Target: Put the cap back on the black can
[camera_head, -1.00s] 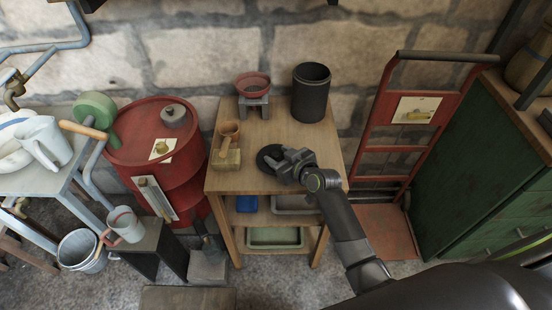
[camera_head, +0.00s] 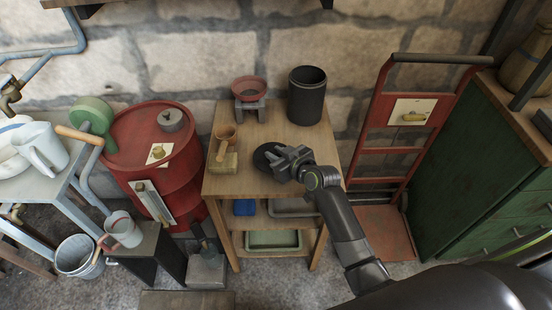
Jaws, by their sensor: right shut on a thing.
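The black can (camera_head: 306,100) stands upright and open-topped at the back right of the wooden table. The black round cap (camera_head: 262,155) is at the table's front middle, partly hidden by my right gripper. My right gripper (camera_head: 280,163) is shut on the cap at its right side. I cannot tell whether the cap rests on the tabletop or is just above it. My left gripper is not in view.
A red drum (camera_head: 165,175) stands left, a red hand truck (camera_head: 376,145) right.

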